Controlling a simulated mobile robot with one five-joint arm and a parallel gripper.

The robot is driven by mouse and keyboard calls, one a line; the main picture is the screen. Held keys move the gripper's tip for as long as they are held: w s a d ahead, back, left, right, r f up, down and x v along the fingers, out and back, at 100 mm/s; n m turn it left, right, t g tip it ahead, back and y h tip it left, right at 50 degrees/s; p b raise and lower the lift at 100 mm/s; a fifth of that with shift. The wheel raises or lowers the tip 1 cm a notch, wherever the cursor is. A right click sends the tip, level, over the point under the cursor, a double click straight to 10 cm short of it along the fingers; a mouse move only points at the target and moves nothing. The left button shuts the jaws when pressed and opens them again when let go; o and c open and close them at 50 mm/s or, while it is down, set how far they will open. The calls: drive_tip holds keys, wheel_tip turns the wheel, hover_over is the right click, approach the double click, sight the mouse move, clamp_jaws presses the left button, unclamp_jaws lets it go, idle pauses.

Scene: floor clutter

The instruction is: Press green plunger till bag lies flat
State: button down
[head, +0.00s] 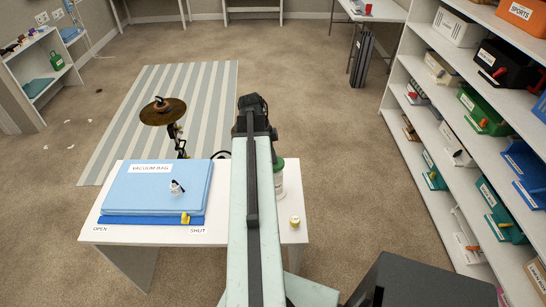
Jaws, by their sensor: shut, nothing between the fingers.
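A light-blue vacuum bag (135,190) lies on a small white table, puffed up like a thick slab. A small white and black fitting (176,187) sits on its top. A yellow slider (185,218) is on the bag's darker blue front strip, near the label SHUT. A white cylinder with a green top (279,178) stands on the table right of my arm and is partly hidden by it; whether this is the green plunger I cannot tell. My gripper (253,104) is the dark end of my raised arm, shut and empty, apart from the bag; its fingertips are unclear.
Shelves of bins (440,130) line the right side. Carpet between is open.

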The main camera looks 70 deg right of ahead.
drive_tip(key=p+v, duration=0.9)
drive_tip(key=v, duration=0.2)
drive_tip(key=shift+s, duration=0.15)
drive_tip(key=shift+d, duration=0.1)
idle(1.0)
